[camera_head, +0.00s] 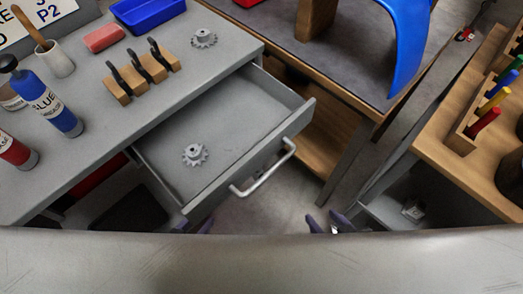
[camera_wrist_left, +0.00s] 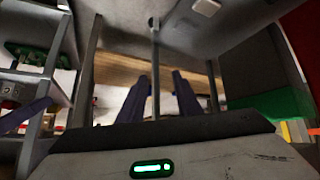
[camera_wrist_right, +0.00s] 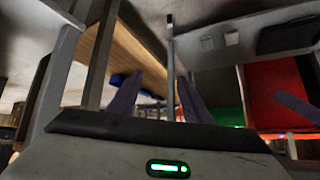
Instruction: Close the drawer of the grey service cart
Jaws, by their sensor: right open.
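The grey service cart (camera_head: 225,50) stands at the left of the head view. Its drawer (camera_head: 238,117) is pulled well out, with a light metal bar handle (camera_head: 265,171) across its front. A grey gear (camera_head: 194,154) lies inside it. My right gripper (camera_head: 329,222) is open and empty, below and right of the handle and apart from it. Only fingertips of my left gripper (camera_head: 194,226) show, below the drawer's near front corner. In the left wrist view its two fingers (camera_wrist_left: 160,95) are spread with nothing held. The right wrist view shows the spread right fingers (camera_wrist_right: 160,98).
On the cart top are a blue bottle (camera_head: 48,103), a wooden block with black clips (camera_head: 142,72), another gear (camera_head: 203,38) and a blue tray (camera_head: 147,14). A wooden bench (camera_head: 345,88) stands beyond the drawer. Another wooden-topped stand (camera_head: 440,142) is at right. Floor shows below the handle.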

